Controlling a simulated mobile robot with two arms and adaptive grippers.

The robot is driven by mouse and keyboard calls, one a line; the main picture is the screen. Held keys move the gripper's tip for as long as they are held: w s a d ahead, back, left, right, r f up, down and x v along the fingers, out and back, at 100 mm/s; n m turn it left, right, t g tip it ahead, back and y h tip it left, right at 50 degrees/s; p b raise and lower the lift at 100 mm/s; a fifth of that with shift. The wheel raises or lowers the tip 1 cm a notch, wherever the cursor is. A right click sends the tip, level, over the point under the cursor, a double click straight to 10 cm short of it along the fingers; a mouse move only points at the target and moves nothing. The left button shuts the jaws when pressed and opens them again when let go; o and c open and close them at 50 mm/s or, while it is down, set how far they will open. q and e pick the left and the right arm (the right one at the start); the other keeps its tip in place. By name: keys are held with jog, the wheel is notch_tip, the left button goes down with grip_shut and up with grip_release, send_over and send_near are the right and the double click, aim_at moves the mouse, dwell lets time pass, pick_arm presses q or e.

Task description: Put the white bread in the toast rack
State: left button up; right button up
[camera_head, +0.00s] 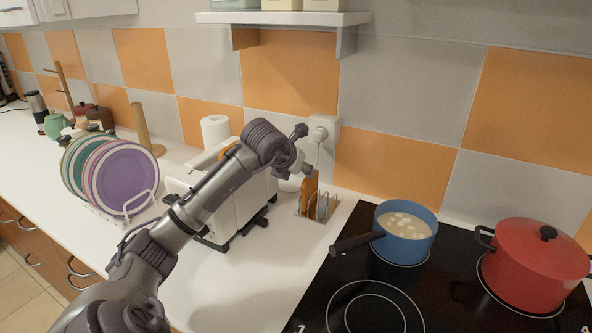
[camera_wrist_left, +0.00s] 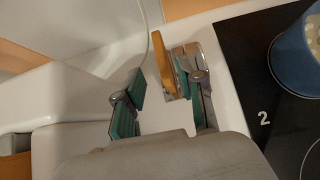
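A bread slice with a golden-brown crust (camera_head: 309,192) stands upright in the metal toast rack (camera_head: 323,208), at the rack's left end. In the left wrist view the slice (camera_wrist_left: 163,63) is seen nearly edge-on beside the rack's wires (camera_wrist_left: 186,58). My left gripper (camera_head: 304,152) is just above and left of the rack. Its green-padded fingers (camera_wrist_left: 162,88) are spread, with the slice ahead of the gap and nothing visible clamped between them. The white toaster (camera_head: 250,200) stands left of the rack, partly hidden by my left arm. My right gripper is out of view.
A black hob (camera_head: 330,290) lies to the right, with a blue saucepan (camera_head: 408,225) whose handle points toward the rack, and a red pot (camera_head: 535,265). Plates (camera_head: 125,175) stand at the left. A paper roll (camera_head: 215,130) is behind the toaster. Front counter (camera_head: 250,280) is clear.

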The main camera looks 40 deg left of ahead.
pick_arm(q)
jog(key=v, duration=0.4)
jog(key=shift+w, duration=0.1)
dwell(0.4)
